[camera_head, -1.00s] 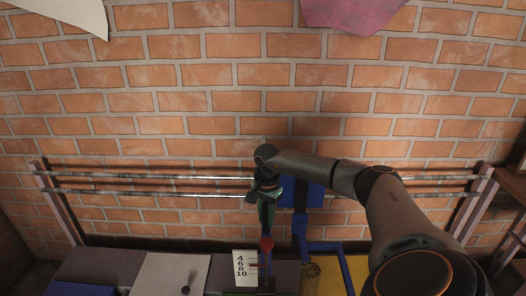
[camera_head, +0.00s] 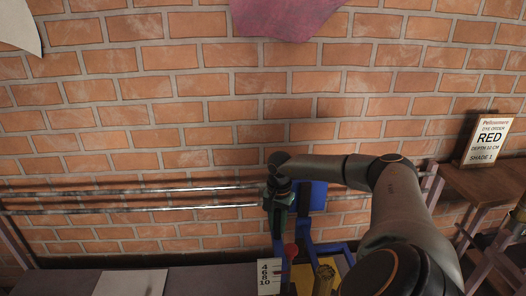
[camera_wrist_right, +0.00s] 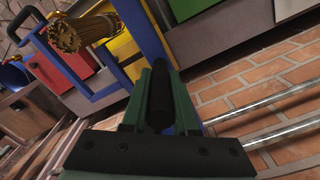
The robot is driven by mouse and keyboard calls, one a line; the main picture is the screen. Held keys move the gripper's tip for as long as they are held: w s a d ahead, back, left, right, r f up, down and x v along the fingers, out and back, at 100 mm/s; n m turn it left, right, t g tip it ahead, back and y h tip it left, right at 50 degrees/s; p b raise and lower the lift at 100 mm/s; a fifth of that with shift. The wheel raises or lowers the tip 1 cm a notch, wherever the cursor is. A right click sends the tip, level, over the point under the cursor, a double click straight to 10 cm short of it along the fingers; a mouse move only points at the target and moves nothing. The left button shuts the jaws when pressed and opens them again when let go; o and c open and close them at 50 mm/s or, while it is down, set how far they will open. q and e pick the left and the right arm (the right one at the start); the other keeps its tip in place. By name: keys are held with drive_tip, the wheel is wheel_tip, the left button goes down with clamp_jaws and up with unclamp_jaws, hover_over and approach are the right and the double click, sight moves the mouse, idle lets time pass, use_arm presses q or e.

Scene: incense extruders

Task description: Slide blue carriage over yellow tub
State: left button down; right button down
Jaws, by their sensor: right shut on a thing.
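The blue carriage has a blue plate (camera_head: 318,196) on the two metal rails and a blue frame (camera_head: 331,247) reaching forward. My right gripper (camera_head: 278,200) is shut on its black upright handle; in the right wrist view the green fingers (camera_wrist_right: 160,95) clasp the black handle (camera_wrist_right: 160,110). A bundle of brown sticks (camera_head: 325,275) hangs in the carriage; it also shows in the right wrist view (camera_wrist_right: 82,35). My left gripper is out of view.
Metal rails (camera_head: 130,188) run along the brick wall. Red (camera_wrist_right: 70,62) and green (camera_wrist_right: 205,15) tubs flank the yellow one.

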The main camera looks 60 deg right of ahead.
drive_tip(key=shift+s+d, duration=0.7)
drive_tip(key=shift+s, duration=0.1)
drive_tip(key=c, duration=0.7)
unclamp_jaws()
drive_tip(key=shift+r, duration=0.1)
wheel_tip(320, 180, up, 12)
drive_tip(key=shift+r+p, duration=0.2)
drive_tip(key=shift+p, duration=0.45)
